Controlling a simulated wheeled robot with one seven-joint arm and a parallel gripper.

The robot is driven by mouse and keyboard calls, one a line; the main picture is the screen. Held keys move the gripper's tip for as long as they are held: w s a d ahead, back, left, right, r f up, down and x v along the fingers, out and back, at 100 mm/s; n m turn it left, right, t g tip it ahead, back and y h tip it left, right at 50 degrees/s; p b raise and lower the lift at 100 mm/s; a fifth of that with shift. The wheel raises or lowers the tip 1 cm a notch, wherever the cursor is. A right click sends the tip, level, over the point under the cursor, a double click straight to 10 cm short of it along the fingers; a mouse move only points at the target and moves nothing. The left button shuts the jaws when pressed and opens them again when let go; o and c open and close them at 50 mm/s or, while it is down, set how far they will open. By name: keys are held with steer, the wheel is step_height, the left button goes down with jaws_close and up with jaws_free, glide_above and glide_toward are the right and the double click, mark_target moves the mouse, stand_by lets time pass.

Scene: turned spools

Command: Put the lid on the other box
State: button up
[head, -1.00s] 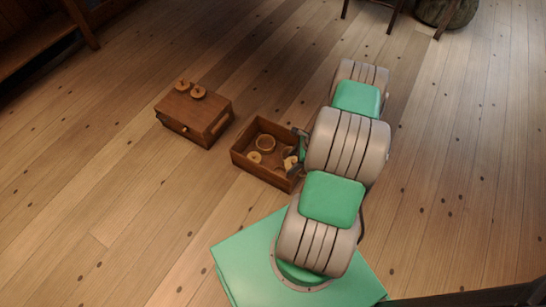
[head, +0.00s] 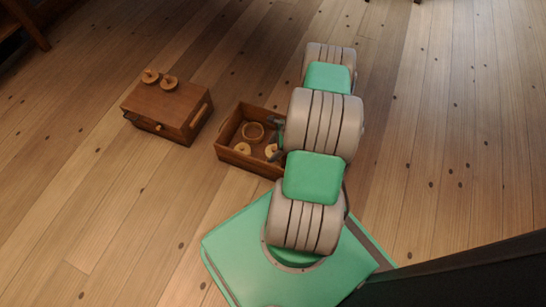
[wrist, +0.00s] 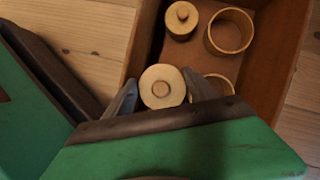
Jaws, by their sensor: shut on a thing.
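My gripper (wrist: 162,92) is shut on a round, pale wooden lid-like piece (wrist: 163,86) with a darker centre knob. In the head view my gripper (head: 277,138) reaches over the right side of an open wooden crate (head: 243,162), and the piece shows beside it (head: 271,150). A similar knobbed round piece (wrist: 182,19) sits in the crate in the wrist view. An open round wooden ring or box (wrist: 230,31) lies to its right. A second ring-like one (wrist: 230,81) is partly hidden behind my right finger. How high the held piece is, I cannot tell.
A closed wooden chest (head: 165,108) stands left of the crate, apart from it. The plank floor (head: 90,200) around both is clear.

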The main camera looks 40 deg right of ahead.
steer(key=shift+f+b, duration=2.4)
steer(key=shift+f, duration=1.6)
steer(key=shift+w+a, duration=0.1)
steer(key=shift+a, duration=0.05)
steer(key=shift+f, duration=0.15)
steer(key=o, duration=1.1)
steer(key=shift+o, duration=1.4)
